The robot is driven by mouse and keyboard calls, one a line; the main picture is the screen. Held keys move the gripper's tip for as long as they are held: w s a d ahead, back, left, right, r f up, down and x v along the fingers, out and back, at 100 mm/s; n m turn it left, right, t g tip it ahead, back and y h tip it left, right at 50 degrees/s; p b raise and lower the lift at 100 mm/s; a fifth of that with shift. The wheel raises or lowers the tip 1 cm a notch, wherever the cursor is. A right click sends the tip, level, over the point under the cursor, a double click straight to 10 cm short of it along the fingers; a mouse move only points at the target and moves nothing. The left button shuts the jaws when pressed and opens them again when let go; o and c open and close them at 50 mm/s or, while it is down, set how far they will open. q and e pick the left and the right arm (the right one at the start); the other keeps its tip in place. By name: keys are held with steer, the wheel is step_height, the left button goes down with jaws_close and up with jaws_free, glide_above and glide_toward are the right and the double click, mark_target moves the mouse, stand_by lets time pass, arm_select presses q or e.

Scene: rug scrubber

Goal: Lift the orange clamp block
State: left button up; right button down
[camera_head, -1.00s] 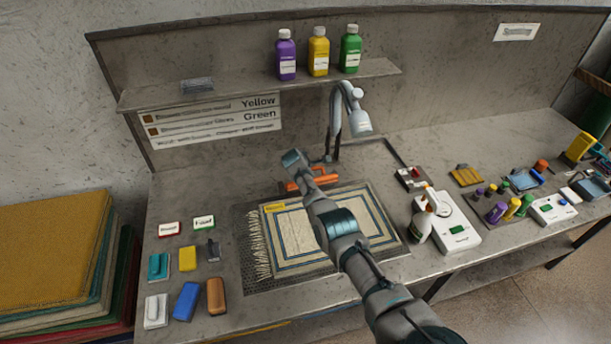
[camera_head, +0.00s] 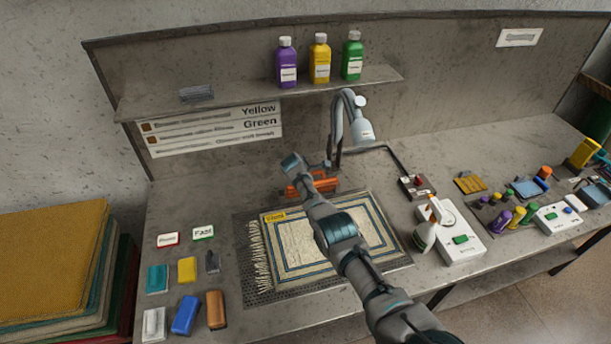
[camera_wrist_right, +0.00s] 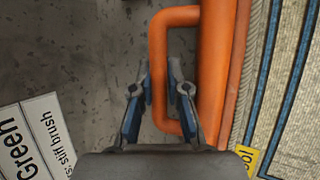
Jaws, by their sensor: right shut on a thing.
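The orange clamp block (camera_head: 326,184) is at the back edge of the rug, partly hidden behind my right arm in the head view. In the right wrist view the orange clamp block (camera_wrist_right: 214,70) runs along the rug's edge, with a C-shaped handle standing out from it. My right gripper (camera_wrist_right: 160,78) has its two fingers on either side of the handle's long bar and is shut on it. In the head view my right gripper (camera_head: 294,166) reaches down at the clamp, its fingertips hidden. I cannot tell whether the clamp is clear of the surface. My left gripper is not in view.
The fringed rug (camera_head: 348,243) lies on a dark mat on the bench. A grey curved lamp-like fixture (camera_head: 340,120) stands close behind the clamp. A shelf (camera_head: 220,97) hangs above.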

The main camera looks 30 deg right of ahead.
steer(key=shift+s+d+r, duration=0.1)
steer(key=shift+d, duration=0.4)
steer(key=c, duration=1.4)
jaws_free()
steer(key=shift+d, duration=0.15)
steer(key=shift+d+f, duration=0.2)
steer(key=shift+d, duration=0.1)
steer(key=v, duration=0.2)
steer(key=a+v, duration=0.1)
steer(key=v, duration=0.1)
steer(key=shift+a, duration=0.15)
steer(key=v, duration=0.2)
steer(key=d+v, duration=0.1)
steer(key=v, duration=0.3)
steer(key=shift+s+r, duration=0.35)
steer(key=shift+r, duration=0.15)
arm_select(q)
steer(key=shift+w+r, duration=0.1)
arm_select(e)
steer(key=shift+a+r, duration=0.25)
steer(key=shift+a, duration=0.3)
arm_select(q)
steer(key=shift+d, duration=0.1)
arm_select(e)
steer(key=shift+d, duration=0.1)
